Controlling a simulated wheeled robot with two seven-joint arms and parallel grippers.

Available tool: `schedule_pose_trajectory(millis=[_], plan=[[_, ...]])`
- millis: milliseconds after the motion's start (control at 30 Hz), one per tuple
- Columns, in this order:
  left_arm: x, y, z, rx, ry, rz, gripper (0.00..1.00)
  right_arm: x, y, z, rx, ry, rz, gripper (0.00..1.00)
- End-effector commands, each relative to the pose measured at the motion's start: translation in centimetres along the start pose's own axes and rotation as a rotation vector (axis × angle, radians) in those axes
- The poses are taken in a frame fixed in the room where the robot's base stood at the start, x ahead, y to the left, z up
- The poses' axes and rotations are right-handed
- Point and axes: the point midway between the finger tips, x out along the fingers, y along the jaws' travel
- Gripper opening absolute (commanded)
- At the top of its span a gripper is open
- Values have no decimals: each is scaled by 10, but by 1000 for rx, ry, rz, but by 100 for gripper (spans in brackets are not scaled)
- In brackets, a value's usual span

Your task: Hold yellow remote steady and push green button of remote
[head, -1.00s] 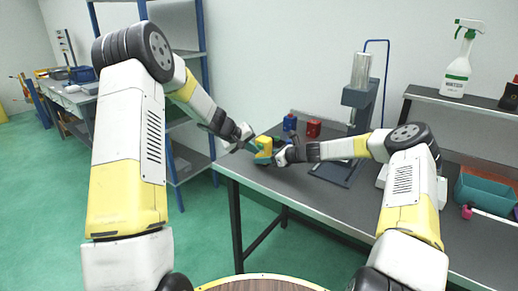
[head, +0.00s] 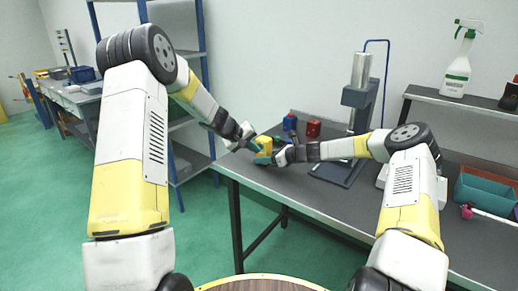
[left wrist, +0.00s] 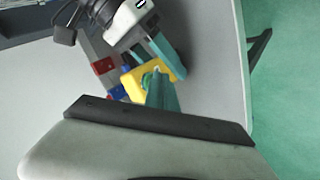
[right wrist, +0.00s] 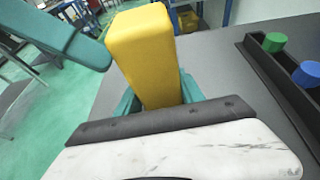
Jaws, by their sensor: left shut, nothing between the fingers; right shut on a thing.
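The yellow remote (head: 264,146) is held above the near left part of the bench, and it also shows in the left wrist view (left wrist: 132,86). My right gripper (head: 279,156) is shut on it; in the right wrist view the teal fingers grip the lower part of the yellow body (right wrist: 143,50). My left gripper (head: 253,146) is shut and empty. In the left wrist view its teal fingertips (left wrist: 155,82) overlap the remote's face; I cannot tell whether they touch. The green button cannot be made out clearly, and the fingers cover part of that face.
A blue object (head: 290,122) and a red object (head: 313,129) stand behind the remote. A press (head: 358,95) stands to their right. Green (right wrist: 275,42) and blue (right wrist: 307,74) pieces sit in a dark rack. A teal bin (head: 487,192) is at the far right.

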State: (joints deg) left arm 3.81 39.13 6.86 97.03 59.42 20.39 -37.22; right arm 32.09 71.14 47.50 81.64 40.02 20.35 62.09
Motion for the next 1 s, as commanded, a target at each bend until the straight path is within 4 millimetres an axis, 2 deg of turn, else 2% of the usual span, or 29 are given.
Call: schedule_pose_trajectory(millis=[367,733,1000], plan=[[0,0,0,0,0,0,0,0,1,1,-1,-1,3,0],[-11,-8,8,-1,0,0,0,0,1,1,-1,-1,2,0],[-12,-8,9,1,0,0,0,0,1,1,-1,-1,1,0]])
